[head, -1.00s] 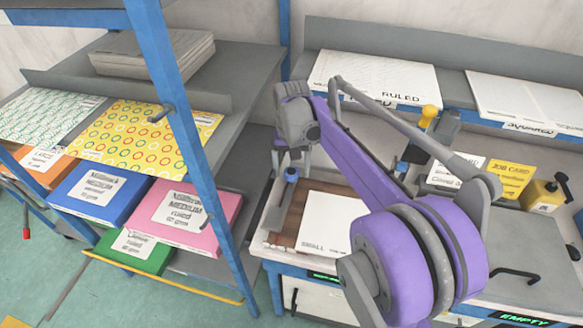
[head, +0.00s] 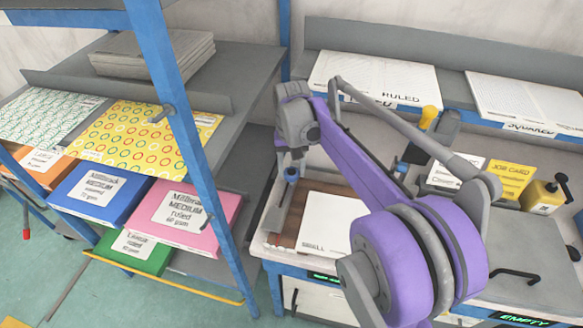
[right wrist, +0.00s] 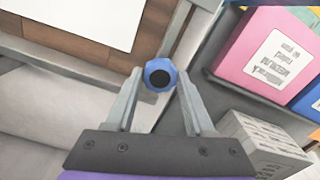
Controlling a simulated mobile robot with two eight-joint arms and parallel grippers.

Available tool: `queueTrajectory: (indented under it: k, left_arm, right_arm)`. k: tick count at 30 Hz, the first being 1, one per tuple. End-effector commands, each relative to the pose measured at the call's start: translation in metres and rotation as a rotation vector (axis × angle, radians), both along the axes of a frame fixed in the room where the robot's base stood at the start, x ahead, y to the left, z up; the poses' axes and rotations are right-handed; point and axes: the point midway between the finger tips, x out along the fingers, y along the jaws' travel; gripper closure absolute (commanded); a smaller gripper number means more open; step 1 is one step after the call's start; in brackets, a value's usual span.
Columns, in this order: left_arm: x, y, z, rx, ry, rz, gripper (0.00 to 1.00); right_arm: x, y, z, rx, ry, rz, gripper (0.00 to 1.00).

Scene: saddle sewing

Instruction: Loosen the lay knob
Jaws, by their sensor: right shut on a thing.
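In the head view the blue knob (head: 291,174) shows below my right gripper (head: 293,160), at the left end of the bench beside a brown wooden board (head: 314,206). The fingers are small there and partly hidden by the wrist. My left gripper is not in view.
A white sheet marked small (head: 332,222) lies on the board. A blue-framed shelf rack (head: 180,130) with a pink box (head: 190,212) and a blue box (head: 95,195) stands close on the left. A yellow bottle (head: 541,196) stands at the right.

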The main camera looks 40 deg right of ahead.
Motion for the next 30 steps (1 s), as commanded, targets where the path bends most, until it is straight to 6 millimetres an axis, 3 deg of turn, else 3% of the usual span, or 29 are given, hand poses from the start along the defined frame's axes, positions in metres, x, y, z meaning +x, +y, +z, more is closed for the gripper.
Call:
queueTrajectory:
  k: [8, 30]
  left_arm:
    - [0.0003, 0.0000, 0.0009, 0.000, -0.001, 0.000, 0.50]
    - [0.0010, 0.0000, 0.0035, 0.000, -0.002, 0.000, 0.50]
  right_arm:
    - [0.0001, 0.0001, 0.0003, 0.000, 0.000, 0.174, 1.00]
    - [0.0001, -0.0001, 0.0002, 0.000, 0.000, 0.873, 1.00]
